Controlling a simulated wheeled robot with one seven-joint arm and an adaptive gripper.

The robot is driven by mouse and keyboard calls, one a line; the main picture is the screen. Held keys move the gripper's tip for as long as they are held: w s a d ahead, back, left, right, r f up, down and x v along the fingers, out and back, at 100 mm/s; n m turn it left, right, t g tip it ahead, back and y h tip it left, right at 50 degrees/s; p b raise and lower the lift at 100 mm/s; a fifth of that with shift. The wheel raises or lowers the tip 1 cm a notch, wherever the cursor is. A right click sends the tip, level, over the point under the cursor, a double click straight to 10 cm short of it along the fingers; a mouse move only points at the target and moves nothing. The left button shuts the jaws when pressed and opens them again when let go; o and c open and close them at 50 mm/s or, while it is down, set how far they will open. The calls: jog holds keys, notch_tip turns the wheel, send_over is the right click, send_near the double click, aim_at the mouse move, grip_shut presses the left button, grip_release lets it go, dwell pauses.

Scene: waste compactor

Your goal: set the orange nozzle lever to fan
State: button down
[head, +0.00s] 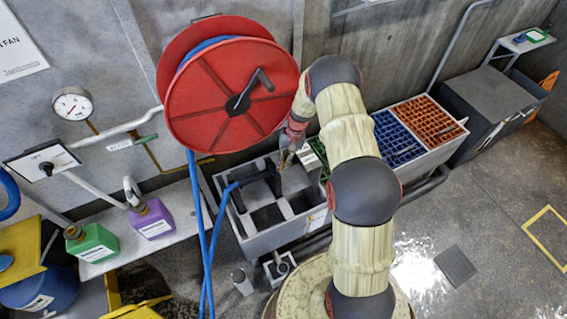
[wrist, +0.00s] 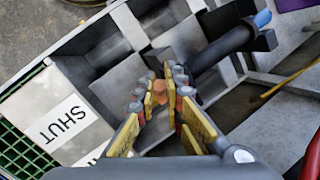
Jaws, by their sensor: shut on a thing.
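The black nozzle (wrist: 220,45) rests across the grey open-topped bin (head: 222,210), with the blue hose (head: 228,193) joined to one end. It also shows in the head view (head: 256,178). The orange lever (wrist: 171,90) is a small piece between my fingers in the wrist view; most of it is hidden by them. My gripper (wrist: 168,92) has its yellow-padded fingers closed in on both sides of the lever. In the head view my gripper (head: 286,160) is small and partly dark at the bin. A white label reading SHUT (wrist: 65,122) lies on the bin's side panel; a second label beside it is cut off.
A red hose reel (head: 205,105) hangs above the bin, with blue hose running down. Green (head: 92,243) and purple (head: 152,219) jugs stand on a shelf at left. Blue (head: 397,140) and orange (head: 425,122) grated bins lie to the right. Open floor is at right.

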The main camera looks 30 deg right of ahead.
dwell(0.3)
jog(key=c, duration=1.9)
grip_release()
jog(key=shift+v, duration=3.7)
jog(key=shift+w, duration=0.15)
